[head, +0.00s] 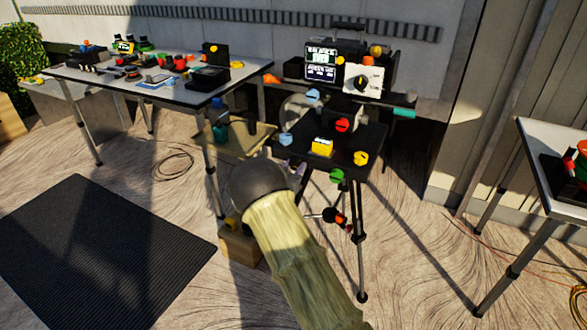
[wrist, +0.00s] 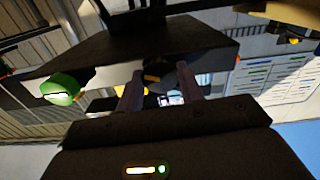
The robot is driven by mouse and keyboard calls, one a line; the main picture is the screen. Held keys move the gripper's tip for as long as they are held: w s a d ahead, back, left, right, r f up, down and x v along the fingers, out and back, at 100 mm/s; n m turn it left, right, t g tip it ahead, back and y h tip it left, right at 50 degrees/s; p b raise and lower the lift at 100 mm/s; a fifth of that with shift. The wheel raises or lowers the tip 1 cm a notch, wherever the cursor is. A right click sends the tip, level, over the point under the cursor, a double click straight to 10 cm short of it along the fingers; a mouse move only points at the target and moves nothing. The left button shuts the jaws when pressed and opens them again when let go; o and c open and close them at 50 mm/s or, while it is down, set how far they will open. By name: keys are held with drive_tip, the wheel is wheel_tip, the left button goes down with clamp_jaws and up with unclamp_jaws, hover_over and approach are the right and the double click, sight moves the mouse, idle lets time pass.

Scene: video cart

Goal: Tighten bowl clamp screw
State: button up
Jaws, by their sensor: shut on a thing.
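In the wrist view the two fingers of my gripper (wrist: 160,84) reach up under a dark plate (wrist: 110,52). They are shut on a dark rounded knob (wrist: 184,76) below the plate, which looks like the bowl clamp screw. A small yellow mark shows beside it, between the fingers. The knob is in shadow and partly covered by the fingers, so its turn position cannot be told. In the head view my arm reaches the left side of the dark cart top (head: 372,136); the grip itself is mostly hidden there.
A green knob (wrist: 62,88) hangs left of the fingers; the same green knob shows in the head view (head: 337,176). A yellow block (head: 322,147) and a red knob (head: 342,125) sit on the cart top. A loaded table (head: 120,85) stands left, beside a dark mat (head: 95,250).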

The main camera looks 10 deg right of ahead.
drive_tip(key=shift+f, duration=0.1)
drive_tip(key=m+b, duration=0.4)
drive_tip(key=m, duration=0.1)
drive_tip(key=shift+f+m+b, duration=0.2)
drive_tip(key=shift+m+b, duration=0.1)
drive_tip(key=shift+b, duration=0.1)
drive_tip(key=m+b, duration=0.3)
drive_tip(key=shift+d, duration=0.1)
drive_tip(key=shift+r+m+b, duration=0.1)
drive_tip(key=shift+m+b, duration=1.2)
drive_tip(key=shift+m, duration=0.2)
drive_tip(key=o, duration=1)
drive_tip(key=shift+r, duration=0.15)
drive_tip(key=shift+s, duration=0.1)
